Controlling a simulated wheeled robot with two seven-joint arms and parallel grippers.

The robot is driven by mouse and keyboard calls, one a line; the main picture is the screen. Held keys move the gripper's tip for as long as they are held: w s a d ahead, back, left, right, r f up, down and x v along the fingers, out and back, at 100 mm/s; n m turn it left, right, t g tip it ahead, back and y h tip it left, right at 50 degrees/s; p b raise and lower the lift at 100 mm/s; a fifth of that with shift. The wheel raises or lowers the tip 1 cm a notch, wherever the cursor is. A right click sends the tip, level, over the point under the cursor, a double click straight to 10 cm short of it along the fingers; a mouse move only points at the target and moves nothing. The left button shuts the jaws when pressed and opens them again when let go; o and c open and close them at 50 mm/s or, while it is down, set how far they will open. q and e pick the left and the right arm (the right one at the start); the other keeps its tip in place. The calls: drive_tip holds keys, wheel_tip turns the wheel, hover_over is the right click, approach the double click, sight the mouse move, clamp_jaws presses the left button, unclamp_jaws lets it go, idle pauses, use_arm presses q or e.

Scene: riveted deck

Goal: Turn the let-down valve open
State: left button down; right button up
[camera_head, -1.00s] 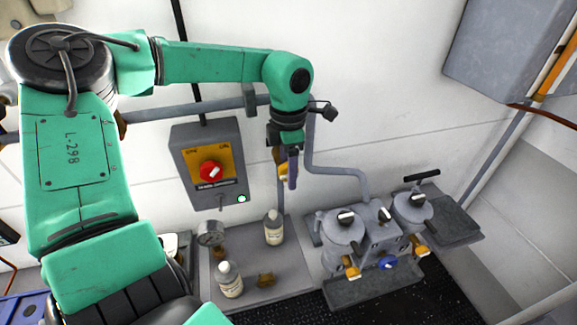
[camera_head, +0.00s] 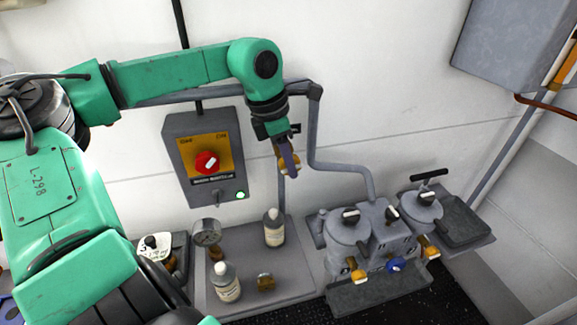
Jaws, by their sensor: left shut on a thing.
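My right gripper is not in view.
A grey switch box (camera_head: 228,191) with a red knob hangs left of the valve. Below are a gauge (camera_head: 206,232), two bottles (camera_head: 274,229) (camera_head: 226,284) and a brass fitting (camera_head: 265,282). A grey pump unit (camera_head: 346,233) stands right. A bent pipe (camera_head: 313,140) runs close by.

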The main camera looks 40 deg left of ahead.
use_arm(q)
drive_tip(key=shift+r, duration=0.1)
drive_tip(key=c, duration=0.6)
unclamp_jaws()
drive_tip(key=b+v, duration=0.2)
drive_tip(key=v, duration=1.2)
drive_tip(key=shift+r, duration=0.2)
drive_tip(key=shift+s, duration=0.1)
